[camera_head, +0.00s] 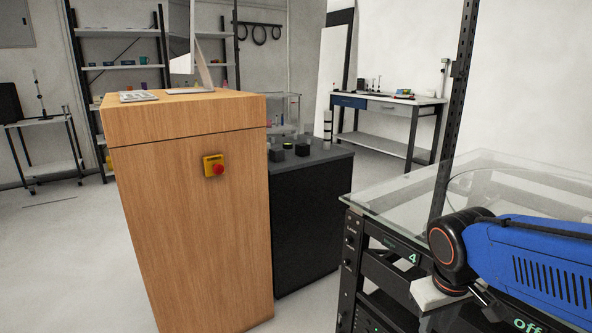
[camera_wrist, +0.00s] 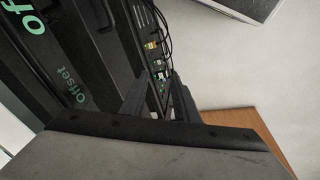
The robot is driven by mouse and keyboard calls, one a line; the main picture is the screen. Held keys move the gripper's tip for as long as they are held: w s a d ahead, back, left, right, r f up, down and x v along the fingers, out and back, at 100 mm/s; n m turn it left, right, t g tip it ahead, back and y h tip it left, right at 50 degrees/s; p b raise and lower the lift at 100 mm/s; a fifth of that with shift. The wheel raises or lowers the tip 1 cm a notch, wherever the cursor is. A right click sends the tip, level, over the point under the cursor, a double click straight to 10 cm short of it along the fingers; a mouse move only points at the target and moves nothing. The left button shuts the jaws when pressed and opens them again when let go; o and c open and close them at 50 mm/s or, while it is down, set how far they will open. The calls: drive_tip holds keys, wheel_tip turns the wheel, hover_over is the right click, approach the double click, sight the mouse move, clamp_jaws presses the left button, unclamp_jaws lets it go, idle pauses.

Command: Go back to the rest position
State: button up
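My gripper (camera_wrist: 160,95) shows in the wrist view with its two dark fingers apart and nothing between them. Behind the fingers are a black panel (camera_wrist: 90,50) with green "offset" lettering and a row of small coloured connectors with cables. In the head view my blue arm enters from the right, bent in front of the black rack (camera_head: 375,285) with a glass top (camera_head: 430,190). The gripper fingers cannot be made out there.
A wooden cabinet (camera_head: 190,240) with a red emergency button (camera_head: 214,166) stands at centre left. A black cabinet (camera_head: 315,220) stands behind it. A workbench (camera_head: 390,100) and shelving (camera_head: 120,62) are at the back. Open floor (camera_head: 60,270) lies at left.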

drive_tip(key=s+r+m+t+y, duration=0.1)
drive_tip(key=s+r+m+t, duration=0.1)
drive_tip(key=s, duration=0.4)
drive_tip(key=shift+s+r+t, duration=0.25)
drive_tip(key=shift+t, duration=0.05)
